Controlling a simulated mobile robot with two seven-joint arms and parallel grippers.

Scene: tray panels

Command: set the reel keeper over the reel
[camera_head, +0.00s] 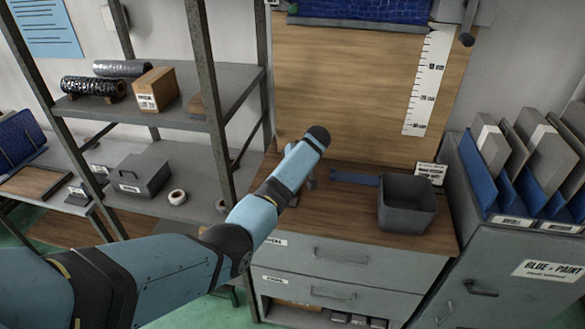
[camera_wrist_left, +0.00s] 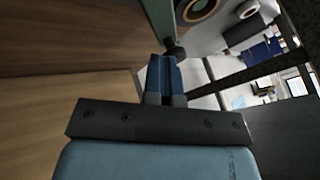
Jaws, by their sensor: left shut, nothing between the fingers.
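My left arm crosses the head view from the lower left to the workbench. Its gripper is mostly hidden behind my wrist there. In the left wrist view the left gripper (camera_wrist_left: 162,62) has its blue fingers together, with nothing between them. A dark roll with a tan ring (camera_wrist_left: 196,8) is partly cut off beyond the fingertips, apart from them. I cannot tell whether it is the reel. A blue strip (camera_head: 355,178) lies on the bench, right of my wrist; I cannot tell whether it is the reel keeper. My right gripper is out of view.
A grey open bin (camera_head: 406,205) stands on the wooden bench (camera_head: 335,215). A metal shelf (camera_head: 190,110) at left holds dark rolls (camera_head: 93,87) and a cardboard box (camera_head: 156,89). Tape rolls (camera_head: 177,197) lie lower. A file cabinet (camera_head: 500,265) stands at right.

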